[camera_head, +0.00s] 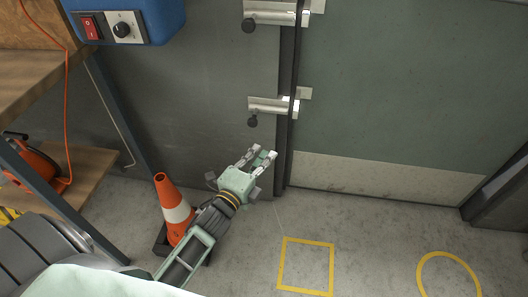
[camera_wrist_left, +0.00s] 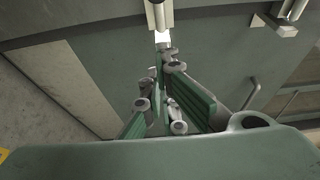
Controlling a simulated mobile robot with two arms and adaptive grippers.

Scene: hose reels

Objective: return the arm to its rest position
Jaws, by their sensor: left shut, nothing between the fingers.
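My left gripper (camera_head: 262,158) is in front of the grey-green door, below the lower slide bolt, with its arm coming in from the lower left. Its fingers point up and to the right and hold nothing. In the left wrist view the fingers (camera_wrist_left: 165,105) come together with nothing between them, and the door fills much of the background. My right gripper shows in neither view.
An orange cone (camera_head: 173,205) stands beside my left arm. A shelf (camera_head: 30,65) is at left. Yellow floor outlines (camera_head: 283,265) mark open floor.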

